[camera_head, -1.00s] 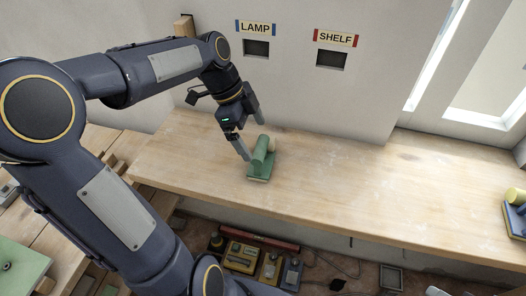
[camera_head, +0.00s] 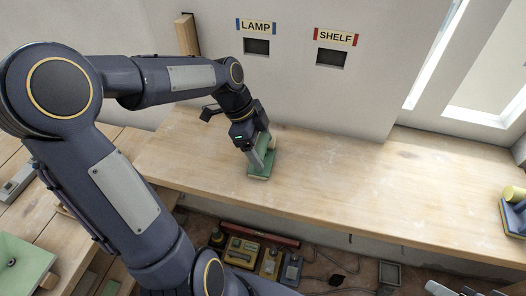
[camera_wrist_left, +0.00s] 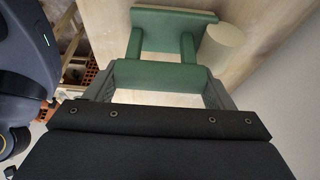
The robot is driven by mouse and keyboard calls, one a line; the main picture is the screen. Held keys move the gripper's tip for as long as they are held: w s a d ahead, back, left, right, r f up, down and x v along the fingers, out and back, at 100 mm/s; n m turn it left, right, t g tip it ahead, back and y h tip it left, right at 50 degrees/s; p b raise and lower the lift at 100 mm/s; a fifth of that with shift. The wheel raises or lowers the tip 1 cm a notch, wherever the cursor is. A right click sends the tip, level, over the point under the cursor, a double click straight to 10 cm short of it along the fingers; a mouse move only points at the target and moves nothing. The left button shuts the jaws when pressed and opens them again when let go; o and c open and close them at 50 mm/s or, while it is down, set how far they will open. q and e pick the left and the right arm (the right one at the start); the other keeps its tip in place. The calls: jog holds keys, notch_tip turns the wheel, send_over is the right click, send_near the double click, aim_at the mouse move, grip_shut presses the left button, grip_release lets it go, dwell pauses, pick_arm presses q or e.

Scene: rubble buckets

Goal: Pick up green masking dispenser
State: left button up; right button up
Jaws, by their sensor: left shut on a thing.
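The green masking dispenser (camera_head: 262,171) stands on the wooden bench top near the wall, with a cream roll on its far side. It also shows in the left wrist view (camera_wrist_left: 160,76), with the cream roll (camera_wrist_left: 222,44) to its right. My left gripper (camera_head: 262,155) is lowered over the dispenser, and its fingers are shut on the dispenser's green upper bar, one on each side. The gripper hides much of the dispenser in the head view. The dispenser's base appears to rest on the bench.
The wooden bench (camera_head: 350,190) is clear to the right, up to a blue and yellow thing (camera_head: 514,212) at the far right. The wall behind has slots labelled LAMP (camera_head: 256,46) and SHELF (camera_head: 331,59). Tools (camera_head: 258,255) lie below the bench's front edge.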

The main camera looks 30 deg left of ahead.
pick_arm(q)
jog(key=shift+r, duration=0.1)
jog(key=shift+c, duration=0.4)
jog(key=shift+r, duration=0.2)
notch_tip(320, 180, up, 2)
jog(key=shift+r, duration=0.1)
jog(key=s+r, duration=0.1)
jog(key=s+d+r+b, duration=0.1)
jog(key=r, duration=0.1)
jog(key=s+r, duration=0.2)
jog(key=shift+d+r, duration=0.15)
jog(key=shift+d, duration=0.2)
jog(key=s+d+r+b, duration=0.2)
jog(key=s+r, duration=0.3)
jog(key=s, duration=0.4)
jog(key=shift+d, duration=0.9)
jog(key=o, duration=0.5)
jog(key=c, duration=0.5)
